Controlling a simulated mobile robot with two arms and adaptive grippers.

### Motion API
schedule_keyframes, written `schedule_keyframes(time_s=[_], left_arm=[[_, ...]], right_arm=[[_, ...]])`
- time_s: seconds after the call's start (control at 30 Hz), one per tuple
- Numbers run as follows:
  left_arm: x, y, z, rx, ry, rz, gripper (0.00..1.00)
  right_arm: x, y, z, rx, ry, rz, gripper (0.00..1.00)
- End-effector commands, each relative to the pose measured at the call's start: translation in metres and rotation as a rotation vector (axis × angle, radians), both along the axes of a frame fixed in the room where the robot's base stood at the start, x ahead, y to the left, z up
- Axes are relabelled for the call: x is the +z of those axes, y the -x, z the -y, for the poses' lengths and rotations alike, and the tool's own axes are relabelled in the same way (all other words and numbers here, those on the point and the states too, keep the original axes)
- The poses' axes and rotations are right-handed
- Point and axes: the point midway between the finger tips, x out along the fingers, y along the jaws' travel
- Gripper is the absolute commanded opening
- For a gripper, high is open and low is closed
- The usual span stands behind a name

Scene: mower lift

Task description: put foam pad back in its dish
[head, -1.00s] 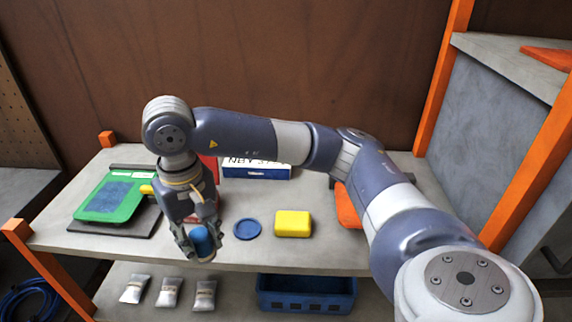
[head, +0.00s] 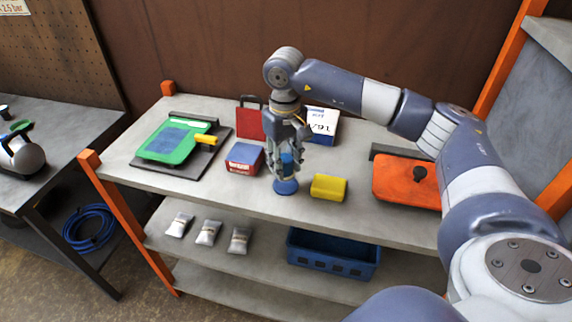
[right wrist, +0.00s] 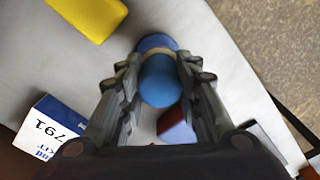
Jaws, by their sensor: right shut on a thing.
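My right gripper (head: 286,170) points down over the shelf top and is shut on a blue rounded piece, which I take for the foam pad (head: 287,160). The pad also shows between the fingers in the right wrist view (right wrist: 160,82). The round blue dish (head: 285,188) lies on the shelf top directly below the gripper. In the right wrist view the dish (right wrist: 156,41) shows partly behind the pad, which hides the rest. I cannot tell whether the pad touches the dish. My left gripper is not in view.
A yellow block (head: 329,187) lies close right of the dish. A red and blue box (head: 244,158) stands close left. Behind are a red case (head: 249,122) and a white and blue box (head: 322,124). An orange mower part (head: 405,184) lies right, a green tray (head: 170,142) left.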

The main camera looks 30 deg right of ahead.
Motion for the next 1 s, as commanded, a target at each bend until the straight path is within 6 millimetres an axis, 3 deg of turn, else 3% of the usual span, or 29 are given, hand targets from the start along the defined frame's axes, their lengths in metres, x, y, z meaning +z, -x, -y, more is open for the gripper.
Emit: schedule_keyframes(time_s=[0.13,0.33,0.77,0.8,0.87,1.0], left_arm=[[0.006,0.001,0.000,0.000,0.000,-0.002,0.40],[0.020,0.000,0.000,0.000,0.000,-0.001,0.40],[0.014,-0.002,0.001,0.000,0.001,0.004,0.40],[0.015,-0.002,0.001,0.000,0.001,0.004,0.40],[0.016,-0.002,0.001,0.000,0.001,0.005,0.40],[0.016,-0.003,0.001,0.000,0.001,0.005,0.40]], right_arm=[[-0.005,-0.003,0.005,0.000,0.001,-0.003,0.09],[-0.030,-0.002,0.005,0.000,0.001,-0.002,0.09],[-0.041,-0.003,0.004,0.000,0.000,0.000,0.09],[-0.039,-0.003,0.004,0.000,0.000,0.000,0.38],[-0.039,-0.003,0.004,0.000,0.000,0.000,0.51],[-0.039,-0.003,0.004,0.000,0.000,0.000,0.51]])
